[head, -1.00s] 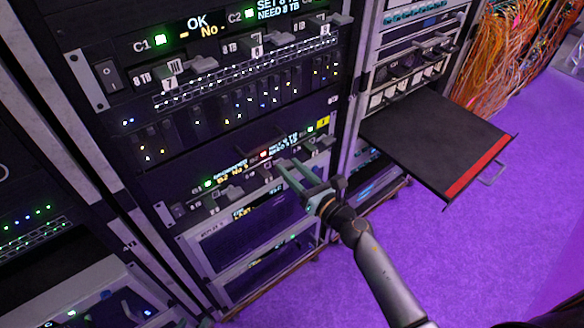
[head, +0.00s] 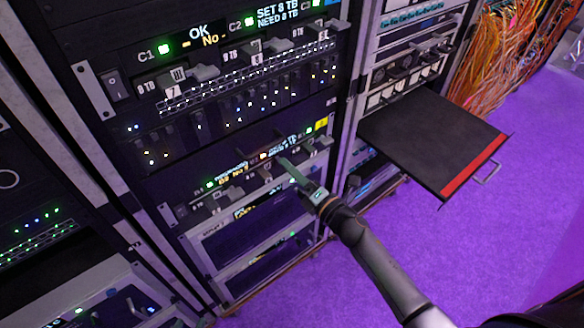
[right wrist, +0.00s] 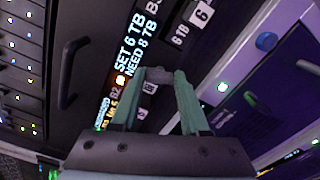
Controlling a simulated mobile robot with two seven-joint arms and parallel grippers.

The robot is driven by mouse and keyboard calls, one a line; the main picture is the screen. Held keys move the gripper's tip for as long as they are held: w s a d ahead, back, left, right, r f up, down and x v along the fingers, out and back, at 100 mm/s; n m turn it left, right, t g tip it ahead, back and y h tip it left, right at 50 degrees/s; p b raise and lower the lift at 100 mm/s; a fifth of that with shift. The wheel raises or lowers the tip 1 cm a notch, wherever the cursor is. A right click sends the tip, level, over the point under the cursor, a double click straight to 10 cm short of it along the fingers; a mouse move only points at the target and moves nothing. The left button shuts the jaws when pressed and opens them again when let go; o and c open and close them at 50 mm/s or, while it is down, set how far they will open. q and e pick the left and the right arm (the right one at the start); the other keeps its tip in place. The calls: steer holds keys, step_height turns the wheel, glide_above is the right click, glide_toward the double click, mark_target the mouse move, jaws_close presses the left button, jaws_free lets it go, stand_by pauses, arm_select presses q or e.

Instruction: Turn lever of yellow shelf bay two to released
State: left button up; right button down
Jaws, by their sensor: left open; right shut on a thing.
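The yellow-tagged shelf shows its yellow tag (head: 322,123) low in the middle rack in the head view. My right gripper (head: 282,162) is at the middle of this shelf's front. In the right wrist view its green fingers (right wrist: 156,82) are shut on a grey lever handle (right wrist: 158,73). Beside it are a B2 label, an orange lamp (right wrist: 120,82) and a display (right wrist: 137,42) reading SET 6 TB, NEED 8 TB. The fingers partly hide the lever and its number plate.
Another shelf with levers (head: 203,73) and displays is above. A black pull-out tray (head: 425,140) with a red edge juts out from the rack at right. Orange cables (head: 505,50) hang behind it. The purple floor (head: 480,240) is clear.

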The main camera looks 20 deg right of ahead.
arm_select(q)
steer(key=shift+s+a+r+p, duration=0.3)
steer(key=shift+a+p, duration=0.1)
steer(key=shift+p, duration=0.1)
arm_select(e)
steer(key=m, duration=0.4)
steer(key=shift+f+m, duration=0.1)
steer(key=shift+m, duration=0.3)
steer(key=c, duration=0.8)
jaws_free()
steer(key=shift+c, duration=0.2)
arm_select(q)
steer(key=shift+w+d+r, duration=0.1)
steer(key=shift+w+r, duration=0.05)
arm_select(e)
steer(key=o, duration=0.4)
steer(key=shift+o, duration=0.2)
arm_select(q)
steer(key=shift+f, duration=0.2)
arm_select(e)
steer(key=v, duration=1.2)
steer(key=shift+s, duration=0.2)
